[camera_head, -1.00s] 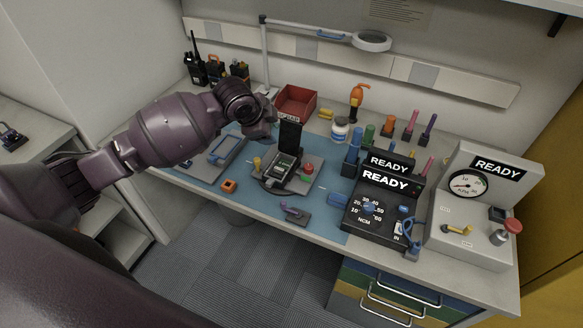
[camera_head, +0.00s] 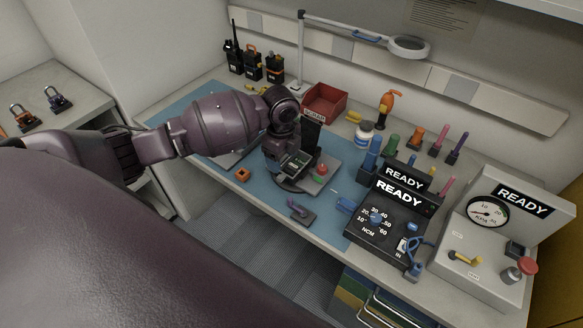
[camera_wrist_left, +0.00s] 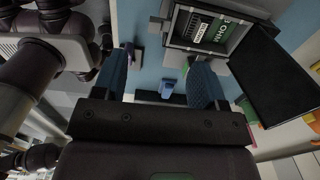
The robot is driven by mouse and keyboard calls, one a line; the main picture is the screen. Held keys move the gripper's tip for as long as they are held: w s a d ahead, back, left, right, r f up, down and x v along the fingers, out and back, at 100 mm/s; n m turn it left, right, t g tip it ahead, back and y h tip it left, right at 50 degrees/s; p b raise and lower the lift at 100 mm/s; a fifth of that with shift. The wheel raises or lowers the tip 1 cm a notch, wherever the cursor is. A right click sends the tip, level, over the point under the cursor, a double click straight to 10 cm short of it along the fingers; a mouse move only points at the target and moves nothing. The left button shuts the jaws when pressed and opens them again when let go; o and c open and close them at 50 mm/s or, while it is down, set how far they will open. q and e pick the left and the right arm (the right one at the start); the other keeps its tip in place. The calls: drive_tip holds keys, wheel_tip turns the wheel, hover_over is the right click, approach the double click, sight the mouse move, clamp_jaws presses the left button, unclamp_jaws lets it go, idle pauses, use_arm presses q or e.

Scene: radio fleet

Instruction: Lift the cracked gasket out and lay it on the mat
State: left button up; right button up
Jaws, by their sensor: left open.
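The opened radio (camera_head: 294,163) sits in a fixture on the blue mat (camera_head: 262,190), with a dark upright panel behind it. The wrist view shows its open case (camera_wrist_left: 204,27) with a green part marked OHM and the black panel (camera_wrist_left: 275,75) beside it. I cannot make out the cracked gasket or its crack. My left gripper (camera_head: 275,152) is at the radio's left side and partly covers it. In the wrist view its two blue fingers (camera_wrist_left: 160,66) are apart with nothing held, and the case lies beyond the right finger. My right gripper is not in view.
An orange block (camera_head: 243,174) and a small purple tool (camera_head: 300,210) lie on the mat's front part. A red bin (camera_head: 324,100) stands behind. The black READY box (camera_head: 388,222) and gauge box (camera_head: 487,235) stand right.

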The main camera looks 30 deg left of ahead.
sight(282, 177)
use_arm(q)
drive_tip(key=shift+w+a+f+p, duration=0.1)
drive_tip(key=shift+f+p, duration=0.1)
drive_tip(key=shift+f, duration=1.65)
drive_tip(key=shift+a+f+p, duration=0.1)
drive_tip(key=shift+f+p, duration=0.1)
drive_tip(key=shift+f, duration=1.6)
drive_tip(key=shift+c, duration=0.3)
drive_tip(key=c, duration=0.9)
